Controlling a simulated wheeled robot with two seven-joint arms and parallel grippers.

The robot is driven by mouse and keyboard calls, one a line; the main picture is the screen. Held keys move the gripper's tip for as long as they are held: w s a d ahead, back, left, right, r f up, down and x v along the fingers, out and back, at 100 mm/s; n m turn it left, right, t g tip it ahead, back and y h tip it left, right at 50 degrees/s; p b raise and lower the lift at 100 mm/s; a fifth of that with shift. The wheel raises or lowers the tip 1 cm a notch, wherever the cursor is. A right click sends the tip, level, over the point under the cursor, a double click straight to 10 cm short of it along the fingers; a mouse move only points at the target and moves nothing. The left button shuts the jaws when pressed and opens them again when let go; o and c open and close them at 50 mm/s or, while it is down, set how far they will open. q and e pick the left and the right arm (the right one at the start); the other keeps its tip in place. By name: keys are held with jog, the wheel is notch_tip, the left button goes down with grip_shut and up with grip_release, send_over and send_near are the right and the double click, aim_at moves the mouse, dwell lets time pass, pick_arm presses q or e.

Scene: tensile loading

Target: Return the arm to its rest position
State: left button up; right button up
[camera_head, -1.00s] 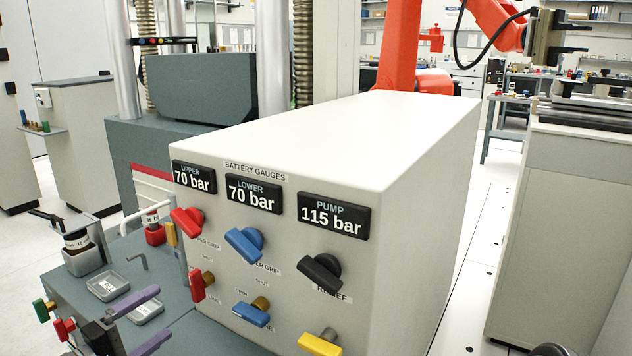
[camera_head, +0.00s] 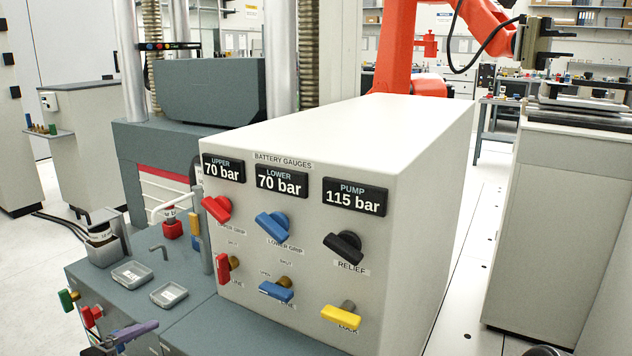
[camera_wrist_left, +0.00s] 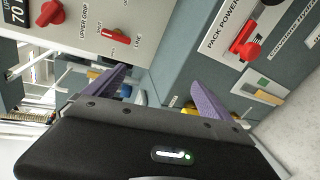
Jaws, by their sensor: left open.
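My left gripper (camera_head: 128,334) shows at the bottom left of the head view, with purple fingers, low beside the grey bench (camera_head: 190,325). In the left wrist view its two purple fingers (camera_wrist_left: 160,86) are spread apart with nothing held between them. The fingers point toward the white console (camera_head: 372,130) and a grey panel labelled "PACK POWER" (camera_wrist_left: 200,62) with a red switch (camera_wrist_left: 245,45). The rest of the left arm is mostly cut off by the lower edge of the head view. My right gripper is not recognisable in either view.
The console carries red, blue, black and yellow valve handles; the upper red handle (camera_head: 217,208) is nearest the left. Two small clear trays (camera_head: 132,274) and a red-based holder (camera_head: 172,228) stand on the bench.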

pick_arm(q)
jog(key=s+d+f+m+g+y, duration=0.15)
jog(key=s+d+f+g, duration=0.3)
jog(key=s+f, duration=0.65)
jog(key=s+d+f+m+g+y, duration=0.1)
jog(key=s+d+f+g+y, duration=0.3)
jog(key=f, duration=1.3)
jog(key=s+d+f+m+g+h, duration=0.1)
jog(key=s+d+f+m+g, duration=0.15)
jog(key=s+d+m, duration=0.45)
jog(key=s+d+f+m+g+h, duration=0.1)
jog(key=s+d+f+m, duration=0.3)
jog(key=d, duration=0.6)
notch_tip(320, 180, up, 29)
jog(key=s+d+n+p, duration=0.1)
jog(key=s+p, duration=0.1)
jog(key=p, duration=2.7)
jog(key=shift+d+r, duration=0.15)
jog(key=shift+d, duration=0.1)
pick_arm(e)
notch_tip(320, 180, up, 29)
jog(key=s+a, duration=0.2)
jog(key=shift+w, duration=0.1)
pick_arm(q)
jog(key=shift+s, duration=0.1)
pick_arm(e)
jog(key=shift+d+n+g, duration=0.1)
jog(key=shift+n+g, duration=0.2)
